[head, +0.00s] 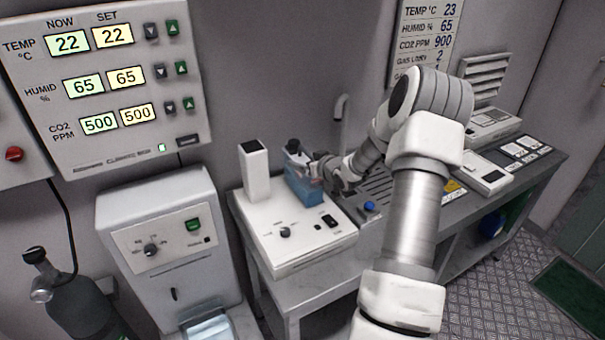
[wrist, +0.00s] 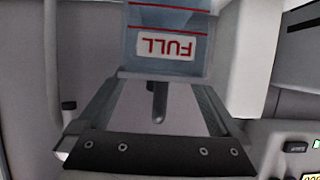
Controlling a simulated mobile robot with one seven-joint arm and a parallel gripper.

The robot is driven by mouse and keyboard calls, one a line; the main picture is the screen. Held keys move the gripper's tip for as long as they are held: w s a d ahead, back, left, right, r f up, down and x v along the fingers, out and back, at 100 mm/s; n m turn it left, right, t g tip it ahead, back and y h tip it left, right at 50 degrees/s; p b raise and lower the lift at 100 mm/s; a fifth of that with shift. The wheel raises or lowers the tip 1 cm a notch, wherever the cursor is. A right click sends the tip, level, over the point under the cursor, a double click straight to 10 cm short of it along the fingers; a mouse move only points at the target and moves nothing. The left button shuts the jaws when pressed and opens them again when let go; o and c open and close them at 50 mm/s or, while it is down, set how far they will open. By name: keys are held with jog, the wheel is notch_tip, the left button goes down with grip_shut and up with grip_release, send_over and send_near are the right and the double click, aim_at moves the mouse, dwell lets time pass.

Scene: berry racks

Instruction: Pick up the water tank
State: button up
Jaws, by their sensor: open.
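The water tank (head: 304,188) is a translucent blue container with a dark cap, upright on the white humidifier-like unit (head: 290,252) on the bench. In the wrist view the tank (wrist: 190,20) is close ahead, with red lines and a "FULL" label that appears upside down. My gripper (head: 325,170) is at the tank's right side in the head view, open. In the wrist view pale upright parts stand left and right of the tank, with gaps between. I cannot tell whether anything touches it.
A white post (head: 254,172) rises from the unit just left of the tank. A curved grey pipe (head: 339,112) stands behind. A white machine (head: 172,250) is left of the bench. Control panels (head: 490,176) lie on the bench to the right.

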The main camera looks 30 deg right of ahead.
aim_at(303, 159)
jog(key=shift+x, duration=1.55)
jog(key=shift+s, duration=0.1)
jog(key=shift+c, duration=0.2)
grip_shut()
jog(key=shift+r, duration=0.15)
